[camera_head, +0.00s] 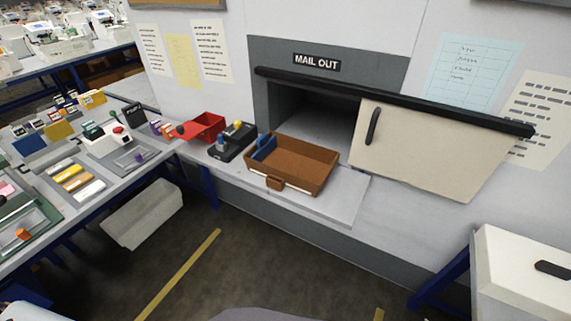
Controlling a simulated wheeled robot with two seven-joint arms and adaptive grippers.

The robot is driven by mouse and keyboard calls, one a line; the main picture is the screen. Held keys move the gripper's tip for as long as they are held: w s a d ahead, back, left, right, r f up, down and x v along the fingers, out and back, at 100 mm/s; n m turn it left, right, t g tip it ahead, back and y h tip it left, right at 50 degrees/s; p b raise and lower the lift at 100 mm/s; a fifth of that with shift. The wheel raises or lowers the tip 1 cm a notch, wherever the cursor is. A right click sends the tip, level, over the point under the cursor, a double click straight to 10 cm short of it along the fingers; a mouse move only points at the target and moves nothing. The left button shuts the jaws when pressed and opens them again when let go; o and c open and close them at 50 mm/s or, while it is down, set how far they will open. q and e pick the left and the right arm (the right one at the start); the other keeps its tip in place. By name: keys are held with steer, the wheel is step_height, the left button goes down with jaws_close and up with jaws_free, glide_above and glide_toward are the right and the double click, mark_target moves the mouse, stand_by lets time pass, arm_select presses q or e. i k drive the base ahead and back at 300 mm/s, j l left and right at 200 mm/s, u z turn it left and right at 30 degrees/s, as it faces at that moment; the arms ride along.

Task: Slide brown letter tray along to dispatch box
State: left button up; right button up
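The brown letter tray (311,181) sits on the grey ledge (345,195) in front of the wall opening (318,118) marked MAIL OUT. It has a small brown handle on its front side and a blue item (264,147) inside at its left end. The opening is a dark-framed recess; no separate box labelled dispatch shows. A cream sliding door (430,150) with a black handle hangs from a black rail to the right, leaving the left part of the opening uncovered. Neither of my grippers is in view.
A black holder (232,146) with blue and yellow knobs and a red bin (205,127) stand left of the tray. A cluttered workbench (40,185) fills the left. A white box (525,265) is at lower right. The ledge right of the tray is clear.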

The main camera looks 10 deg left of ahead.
mark_target(302, 166)
steer(key=i+j+z, duration=0.1)
steer(key=i+j, duration=0.15)
steer(key=i+j+z, duration=0.15)
steer(key=j, duration=0.25)
steer(key=i+j+z, duration=0.1)
steer(key=i+j, duration=0.15)
steer(key=i+j+z, duration=0.15)
steer(key=j, duration=0.3)
steer(key=i+j+z, duration=0.1)
steer(key=j, duration=0.25)
steer(key=k+j+z, duration=0.15)
steer(key=z, duration=0.2)
steer(key=k+z, duration=0.35)
steer(key=k+j+z, duration=0.1)
steer(key=z, duration=0.25)
